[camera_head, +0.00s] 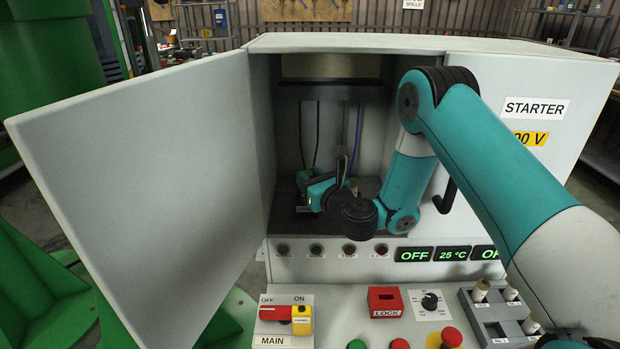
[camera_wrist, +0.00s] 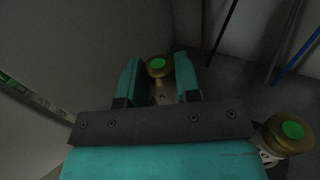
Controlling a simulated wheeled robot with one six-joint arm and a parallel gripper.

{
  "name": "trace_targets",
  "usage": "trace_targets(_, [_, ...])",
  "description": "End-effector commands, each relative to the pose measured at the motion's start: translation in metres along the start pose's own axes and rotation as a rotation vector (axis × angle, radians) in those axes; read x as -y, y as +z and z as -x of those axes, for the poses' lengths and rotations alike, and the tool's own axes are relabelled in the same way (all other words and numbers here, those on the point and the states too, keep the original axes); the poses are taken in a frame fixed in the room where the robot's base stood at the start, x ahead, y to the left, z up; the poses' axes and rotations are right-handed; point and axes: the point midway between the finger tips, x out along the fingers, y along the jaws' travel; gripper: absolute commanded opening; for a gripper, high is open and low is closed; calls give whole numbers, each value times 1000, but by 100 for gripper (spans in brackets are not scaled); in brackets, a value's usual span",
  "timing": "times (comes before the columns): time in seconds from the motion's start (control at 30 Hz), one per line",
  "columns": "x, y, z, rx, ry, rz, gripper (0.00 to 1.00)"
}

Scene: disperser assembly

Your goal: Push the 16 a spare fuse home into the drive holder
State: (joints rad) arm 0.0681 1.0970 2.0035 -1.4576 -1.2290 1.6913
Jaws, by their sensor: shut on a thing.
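In the wrist view my gripper (camera_wrist: 158,72) has its two teal fingers closed around a fuse (camera_wrist: 157,66), which shows a brass cap with a green dot at the far end of the fingers. In the head view my gripper (camera_head: 318,190) is low inside the open cabinet, and the fuse in it cannot be made out. The holder under the fuse is hidden by the fingers and the dark gripper body, so I cannot tell how deep the fuse sits.
Another brass-capped fuse (camera_wrist: 287,133) with a green dot stands at the wrist view's lower right. The open door (camera_head: 140,180) bounds the left. Dark and blue cables (camera_wrist: 297,55) hang behind. A grey fuse rack (camera_head: 490,310) is on the front panel at right.

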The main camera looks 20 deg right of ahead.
Motion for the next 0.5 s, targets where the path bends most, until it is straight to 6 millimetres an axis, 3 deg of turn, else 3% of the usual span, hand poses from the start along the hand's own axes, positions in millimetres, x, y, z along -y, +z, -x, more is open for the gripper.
trace_targets(0.5, [0,-14,0,0,0,0,6])
